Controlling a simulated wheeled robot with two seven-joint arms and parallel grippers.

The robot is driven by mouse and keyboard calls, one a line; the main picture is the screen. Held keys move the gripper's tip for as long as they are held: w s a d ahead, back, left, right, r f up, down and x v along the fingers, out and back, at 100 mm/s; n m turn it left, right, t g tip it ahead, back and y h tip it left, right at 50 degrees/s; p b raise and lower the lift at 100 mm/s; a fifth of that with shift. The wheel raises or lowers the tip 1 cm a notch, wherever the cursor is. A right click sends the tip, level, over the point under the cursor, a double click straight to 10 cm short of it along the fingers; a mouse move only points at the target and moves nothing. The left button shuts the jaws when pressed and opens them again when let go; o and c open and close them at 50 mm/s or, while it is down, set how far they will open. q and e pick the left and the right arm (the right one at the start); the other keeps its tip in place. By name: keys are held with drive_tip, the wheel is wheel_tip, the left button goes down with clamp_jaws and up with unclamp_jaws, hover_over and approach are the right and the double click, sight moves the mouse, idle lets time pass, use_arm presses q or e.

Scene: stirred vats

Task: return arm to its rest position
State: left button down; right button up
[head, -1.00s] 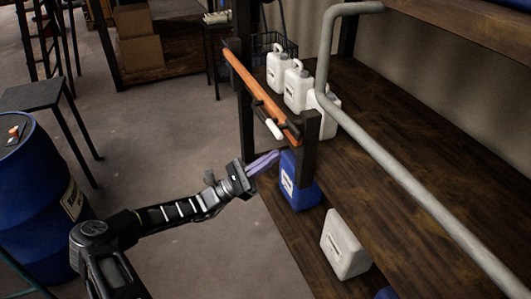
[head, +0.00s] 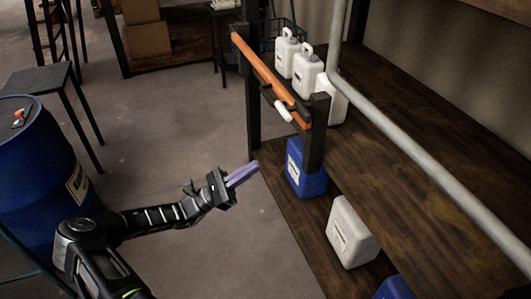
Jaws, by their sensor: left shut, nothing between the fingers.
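My left arm comes in from the lower left of the head view. Its gripper (head: 243,174) is shut, its purple fingers together with nothing between them. It hangs over the floor, left of the lower shelf and apart from the blue canister there. My right gripper does not show.
White canisters (head: 308,76), a blue canister (head: 309,182) and a grey pipe (head: 400,142) are there. A blue drum (head: 40,165) and stool (head: 38,80) stand left.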

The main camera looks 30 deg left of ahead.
use_arm(q)
drive_tip(key=w+d+f+g+y, duration=0.2)
drive_tip(key=d+f+g+y, duration=0.3)
drive_tip(key=f, duration=0.6)
drive_tip(key=s+d+f+m+g+y, duration=0.1)
drive_tip(key=s+d+f+m+g, duration=0.25)
drive_tip(key=d+f, duration=0.35)
drive_tip(key=s+d+f+m+g+y, duration=0.1)
drive_tip(key=s+d+f+m+g, duration=0.1)
drive_tip(key=s+d+f, duration=0.35)
drive_tip(key=s+d+f+m+g+y, duration=0.3)
drive_tip(key=s+d+f+m+g, duration=0.1)
drive_tip(key=s+d+f+m, duration=0.35)
drive_tip(key=s+d+r+m+g+y, duration=0.1)
drive_tip(key=s+d+r+m+y, duration=0.1)
drive_tip(key=s+m, duration=0.7)
drive_tip(key=shift+d+y+p, duration=0.15)
drive_tip(key=shift+y+p, duration=0.2)
drive_tip(key=shift+y, duration=0.55)
